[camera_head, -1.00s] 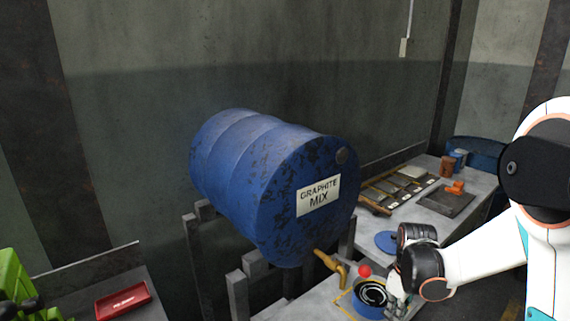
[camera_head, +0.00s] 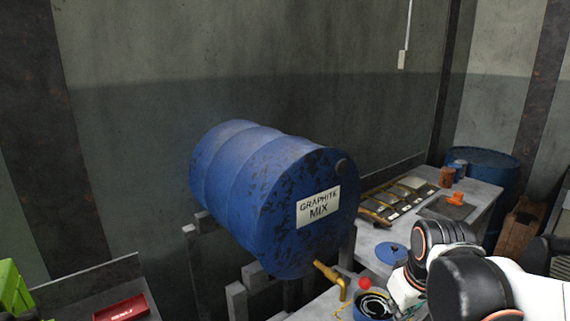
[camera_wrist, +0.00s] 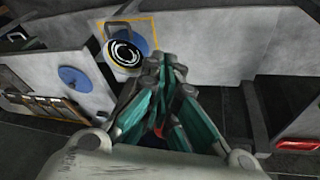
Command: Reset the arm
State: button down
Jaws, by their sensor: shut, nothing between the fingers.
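My gripper (camera_wrist: 165,68) is shut and empty in the wrist view. Its fingertips meet just right of a blue can with a black and white ringed top (camera_wrist: 125,52) and do not visibly hold it. In the head view my arm comes in from the lower right. Its wrist covers part of the bench there, and the fingers are mostly hidden. The blue can (camera_head: 373,304) sits below the brass tap (camera_head: 331,278), partly cut off by the frame and my arm.
A large blue drum (camera_head: 270,195) labelled graphite mix lies on a stand. A red ball-like knob (camera_head: 365,283) is near the tap. A blue lid (camera_head: 391,253) lies on the bench. A red tray (camera_head: 121,308) is at the lower left. A blue barrel (camera_head: 490,172) stands at the right.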

jog(key=s+a+r+m+t, duration=0.1)
jog(key=s+a+r, duration=0.1)
jog(key=s, duration=0.3)
jog(key=s+a+r+m+t, duration=0.1)
jog(key=s+r+m+t, duration=0.1)
jog(key=s, duration=0.3)
jog(key=shift+a, duration=0.35)
